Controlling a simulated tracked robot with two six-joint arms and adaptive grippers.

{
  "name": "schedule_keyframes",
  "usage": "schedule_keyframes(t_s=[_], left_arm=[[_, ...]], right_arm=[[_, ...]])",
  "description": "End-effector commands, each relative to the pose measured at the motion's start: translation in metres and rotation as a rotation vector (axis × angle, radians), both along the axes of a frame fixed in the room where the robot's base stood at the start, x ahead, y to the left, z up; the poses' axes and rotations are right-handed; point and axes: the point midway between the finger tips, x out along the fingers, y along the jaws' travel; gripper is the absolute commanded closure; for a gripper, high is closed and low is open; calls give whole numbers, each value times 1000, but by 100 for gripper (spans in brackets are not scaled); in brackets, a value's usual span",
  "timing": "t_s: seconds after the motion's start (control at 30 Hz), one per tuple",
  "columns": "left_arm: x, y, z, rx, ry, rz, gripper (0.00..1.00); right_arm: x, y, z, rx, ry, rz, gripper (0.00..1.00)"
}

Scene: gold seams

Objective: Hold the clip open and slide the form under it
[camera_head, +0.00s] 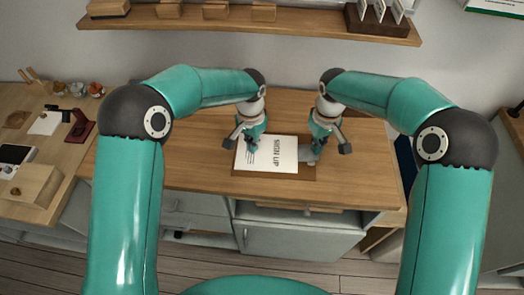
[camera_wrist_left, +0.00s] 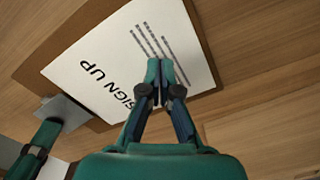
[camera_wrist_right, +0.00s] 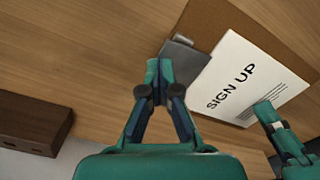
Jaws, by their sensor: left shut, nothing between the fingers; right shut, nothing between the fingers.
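The form (camera_head: 266,160) is a white sheet printed "SIGN UP", lying on a brown clipboard (camera_head: 275,175). The grey metal clip (camera_head: 309,154) is at the board's right end; it also shows in the right wrist view (camera_wrist_right: 186,60). The form's edge meets or nearly meets the clip; I cannot tell whether any of it is under. My left gripper (camera_wrist_left: 160,68) is shut and empty, its tips over the printed lines of the form (camera_wrist_left: 100,75). My right gripper (camera_wrist_right: 158,68) is shut and empty, its tips at the clip's outer end; contact is unclear.
The wooden desk (camera_head: 350,165) is clear around the clipboard. A shelf (camera_head: 240,25) with wooden blocks runs above the back. A side table at left holds a wooden box (camera_head: 28,185), a tablet and small items. A dark wooden block (camera_wrist_right: 30,122) shows in the right wrist view.

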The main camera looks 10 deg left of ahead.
Motion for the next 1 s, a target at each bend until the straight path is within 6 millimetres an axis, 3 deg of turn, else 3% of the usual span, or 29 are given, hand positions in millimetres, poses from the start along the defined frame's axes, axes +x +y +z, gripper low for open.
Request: schedule_keyframes(t_s=[1.0], left_arm=[[0,0,-6,0,1,0,100]], right_arm=[[0,0,0,0,1,0,100]])
